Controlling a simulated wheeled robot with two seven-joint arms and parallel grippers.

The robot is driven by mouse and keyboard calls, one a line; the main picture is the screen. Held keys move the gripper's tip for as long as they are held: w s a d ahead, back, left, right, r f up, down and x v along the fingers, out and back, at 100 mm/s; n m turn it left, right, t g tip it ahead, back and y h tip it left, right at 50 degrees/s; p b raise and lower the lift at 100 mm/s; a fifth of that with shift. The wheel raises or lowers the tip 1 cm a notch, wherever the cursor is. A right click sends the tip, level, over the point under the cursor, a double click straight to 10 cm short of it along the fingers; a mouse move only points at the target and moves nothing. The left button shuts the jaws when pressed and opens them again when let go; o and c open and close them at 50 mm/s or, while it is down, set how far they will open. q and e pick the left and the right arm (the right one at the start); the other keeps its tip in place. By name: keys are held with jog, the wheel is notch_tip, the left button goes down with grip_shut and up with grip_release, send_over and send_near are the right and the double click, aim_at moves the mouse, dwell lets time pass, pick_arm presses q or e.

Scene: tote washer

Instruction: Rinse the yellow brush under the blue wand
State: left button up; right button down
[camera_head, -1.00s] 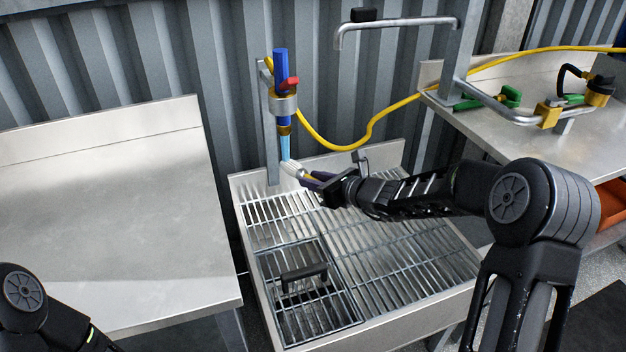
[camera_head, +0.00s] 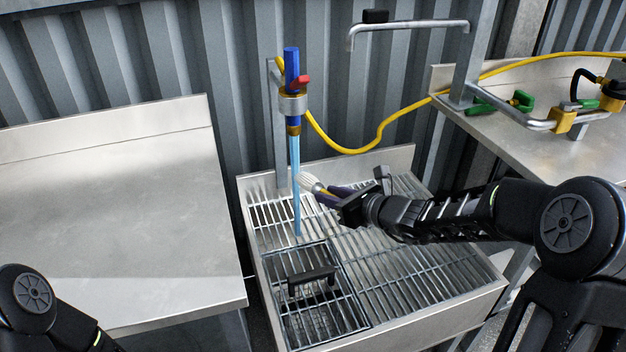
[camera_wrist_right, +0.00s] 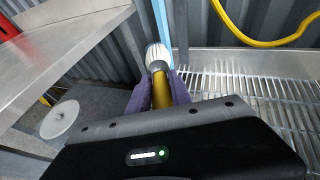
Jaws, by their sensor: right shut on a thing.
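The yellow brush has white bristles (camera_head: 308,182) and, in the right wrist view, a yellow handle (camera_wrist_right: 161,92). My right gripper (camera_head: 328,193) is shut on the handle and holds the brush above the sink grate, bristles pointing left. The blue wand (camera_head: 292,68) hangs upright in a metal clamp, with a red lever at its side. A light blue water stream (camera_head: 296,160) runs from its nozzle straight down to the grate. In the head view the bristles sit just right of the stream; I cannot tell whether they touch it. My left gripper is out of view.
The steel sink (camera_head: 470,312) has a barred grate and a dark-handled basket (camera_head: 312,274). A bare steel table (camera_head: 110,220) stands left. A right-hand bench (camera_head: 545,150) carries green and yellow fittings. A yellow hose (camera_head: 350,152) loops behind; a bent pipe (camera_head: 410,23) overhangs.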

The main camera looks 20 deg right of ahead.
jog(key=shift+s+d, duration=0.1)
jog(key=shift+s, duration=1.2)
jog(key=shift+r, duration=0.1)
dwell(0.4)
jog(key=s+r+p, duration=0.3)
jog(key=s+r, duration=0.1)
jog(key=s, duration=0.1)
jog(key=shift+d+r, duration=0.2)
jog(key=shift+r, duration=0.2)
dwell(0.5)
